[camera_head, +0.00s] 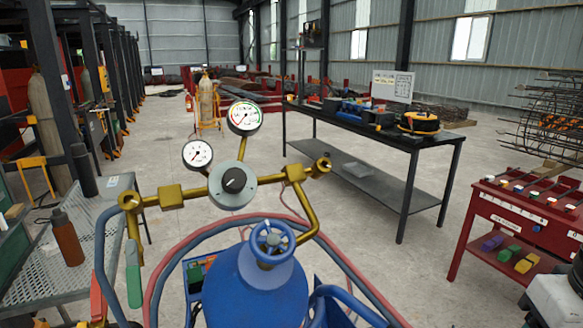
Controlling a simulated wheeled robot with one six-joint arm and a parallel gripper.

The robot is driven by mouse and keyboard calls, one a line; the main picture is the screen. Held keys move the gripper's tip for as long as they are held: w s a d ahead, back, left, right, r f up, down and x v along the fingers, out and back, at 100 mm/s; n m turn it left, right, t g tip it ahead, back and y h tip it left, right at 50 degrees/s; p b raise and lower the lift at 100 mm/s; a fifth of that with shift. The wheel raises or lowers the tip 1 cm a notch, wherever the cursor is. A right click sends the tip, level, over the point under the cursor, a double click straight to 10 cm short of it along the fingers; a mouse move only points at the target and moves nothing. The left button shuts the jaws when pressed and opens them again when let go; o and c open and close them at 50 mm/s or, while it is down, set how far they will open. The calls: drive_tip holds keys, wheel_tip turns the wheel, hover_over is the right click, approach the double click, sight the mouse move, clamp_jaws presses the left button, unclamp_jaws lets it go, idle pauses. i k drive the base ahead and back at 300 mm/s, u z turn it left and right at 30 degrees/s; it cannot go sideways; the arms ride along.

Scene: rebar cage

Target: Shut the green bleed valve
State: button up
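A green lever-shaped handle (133,284) hangs down below the left end of the brass manifold (143,203). It looks like the green bleed valve's handle, and it points roughly straight down. The manifold carries two round dial gauges (243,118) and a grey round regulator with a black knob (234,181). It stands above a blue gas cylinder (256,290) with a blue handwheel (272,240) on top. I cannot make out my gripper in this view. A pale, dark-jointed part at the bottom right corner may belong to my arm.
Blue and red hoses (345,262) loop around the cylinder. A perforated metal bench (85,255) with a brown bottle (67,238) stands at the left. A black workbench (425,143) and a red tool cart (520,218) stand at the right. The floor between is clear.

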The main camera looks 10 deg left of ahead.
sight(133, 270)
drive_tip(key=u, duration=1.6)
drive_tip(key=i, duration=0.2)
drive_tip(key=u, duration=0.75)
drive_tip(key=k, duration=0.35)
drive_tip(key=z, duration=0.65)
drive_tip(key=i, duration=0.3)
drive_tip(key=z, duration=0.05)
